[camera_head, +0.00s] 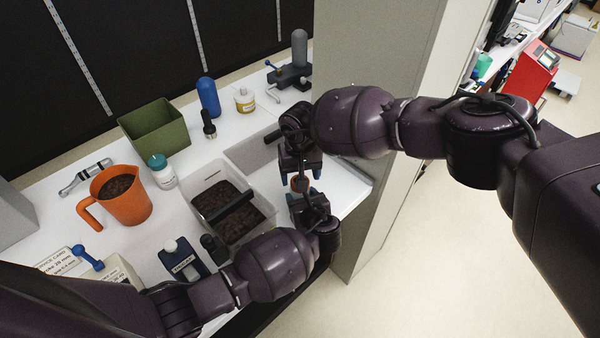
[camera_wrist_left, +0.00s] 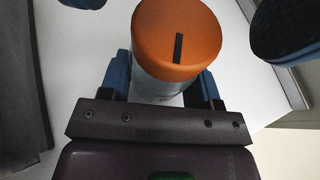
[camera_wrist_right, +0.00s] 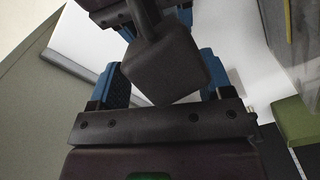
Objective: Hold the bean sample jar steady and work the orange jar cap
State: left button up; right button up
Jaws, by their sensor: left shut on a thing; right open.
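The bean sample jar (camera_wrist_left: 158,88) stands upright between the blue fingers of my left gripper (camera_wrist_left: 160,85), which is shut on its pale body. Its round orange cap (camera_wrist_left: 178,45) has a dark line mark on top and sits on the jar. In the right wrist view a dark grey block hides the jar from my right gripper (camera_wrist_right: 165,78).
A grey bin of dark beans (camera_head: 190,195) stands left of the grippers. Beyond are an orange jug (camera_head: 135,207), a teal-capped bottle (camera_head: 162,175), a green box (camera_head: 150,130) and a blue bottle (camera_head: 208,97). A tall grey panel (camera_head: 350,230) borders the counter on the right.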

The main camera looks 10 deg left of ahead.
jog(key=n, duration=0.5)
jog(key=shift+f, duration=0.95)
jog(key=c, duration=0.7)
jog(key=shift+c, duration=0.2)
jog(key=m, duration=1.3)
jog(key=o, duration=0.7)
